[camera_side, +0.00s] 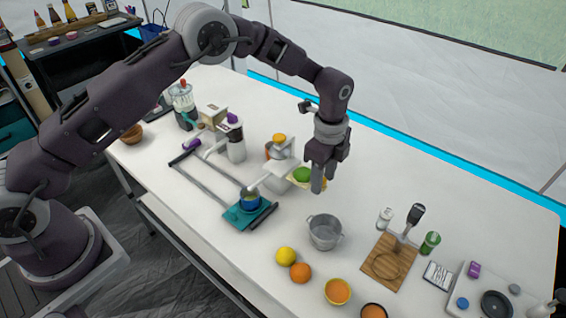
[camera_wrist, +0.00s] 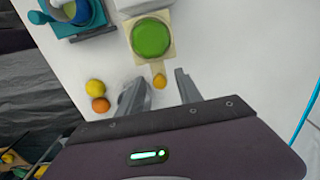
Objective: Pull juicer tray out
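The white juicer (camera_side: 285,168) stands on the table, left of my gripper in the side view. Its cream tray (camera_wrist: 169,50) sticks out at the front and holds a round green piece (camera_wrist: 151,38); the green also shows in the side view (camera_side: 302,174). A narrow tab with a small orange-yellow knob (camera_wrist: 159,81) extends from the tray towards my gripper. My gripper (camera_wrist: 157,79) is open, pointing down, with one finger on either side of the knob and apart from it in the wrist view. In the side view my gripper (camera_side: 317,186) hides part of the tray.
A metal pot (camera_side: 325,232) stands in front of my gripper. A lemon (camera_side: 285,256) and an orange (camera_side: 300,272) lie nearer the front edge. A teal stand with a blue pot (camera_side: 251,200) is to the left. A wooden board (camera_side: 388,262) is to the right. The table behind the gripper is clear.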

